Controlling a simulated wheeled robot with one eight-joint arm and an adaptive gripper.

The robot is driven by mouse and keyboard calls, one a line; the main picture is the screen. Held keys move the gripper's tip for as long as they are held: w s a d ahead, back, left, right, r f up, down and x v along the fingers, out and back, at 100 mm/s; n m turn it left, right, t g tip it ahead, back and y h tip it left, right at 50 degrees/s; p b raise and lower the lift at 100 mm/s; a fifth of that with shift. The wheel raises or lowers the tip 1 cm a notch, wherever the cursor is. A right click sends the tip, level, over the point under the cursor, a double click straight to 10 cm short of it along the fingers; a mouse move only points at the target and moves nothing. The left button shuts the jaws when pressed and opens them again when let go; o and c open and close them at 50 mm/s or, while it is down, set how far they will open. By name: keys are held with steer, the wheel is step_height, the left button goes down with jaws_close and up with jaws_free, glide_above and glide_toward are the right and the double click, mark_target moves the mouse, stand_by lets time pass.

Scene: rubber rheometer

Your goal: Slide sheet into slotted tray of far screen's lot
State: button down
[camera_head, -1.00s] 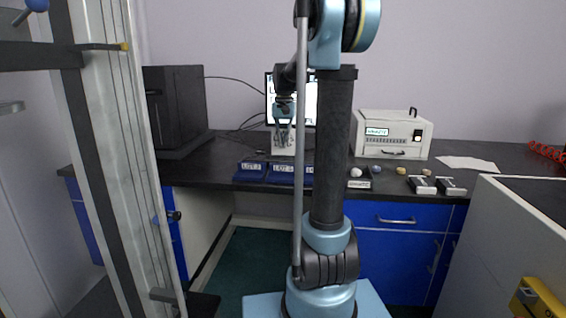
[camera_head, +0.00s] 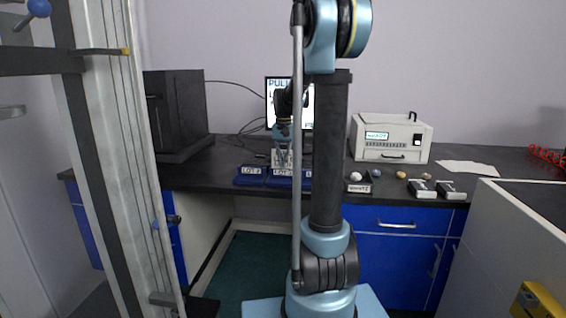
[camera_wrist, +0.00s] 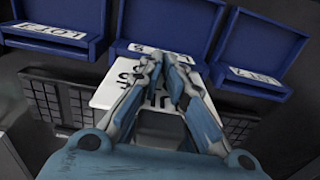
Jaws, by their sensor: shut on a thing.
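My gripper (camera_wrist: 167,66) is shut on a white sheet (camera_wrist: 108,94) with large dark print, partly hidden by the fingers. Three blue trays with white lot labels stand in a row in the wrist view: left tray (camera_wrist: 62,17), middle tray (camera_wrist: 150,24), right tray (camera_wrist: 262,48). The sheet's far edge is just in front of the middle tray; I cannot tell whether they touch. In the head view the gripper (camera_head: 283,160) is above the middle tray (camera_head: 280,181). The left tray (camera_head: 249,181) is clear; my arm partly covers the right one. The screen (camera_head: 272,95) behind shows partly hidden text.
A white instrument (camera_head: 391,138) stands at the back right of the dark bench (camera_head: 225,182). Several small lumps, a white label (camera_head: 358,188) and two small grey devices (camera_head: 421,189) lie before it. A black cabinet (camera_head: 178,112) stands at left.

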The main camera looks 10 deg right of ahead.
steer(key=shift+f, duration=0.5)
steer(key=c, duration=1.7)
jaws_free()
steer(key=shift+o, duration=0.2)
step_height(320, 180, up, 13)
steer(key=shift+r, duration=0.15)
steer(key=s+f+n, duration=0.1)
steer(key=s+f, duration=0.7)
steer(key=s, duration=0.3)
steer(key=s+f+n+t, duration=0.1)
steer(key=s+f, duration=0.7)
steer(key=s, duration=0.4)
steer(key=s+f+n+t, duration=0.1)
steer(key=s+f, duration=0.7)
steer(key=s, duration=0.3)
steer(key=shift+s+f+n, duration=0.15)
steer(key=shift+s+n, duration=0.25)
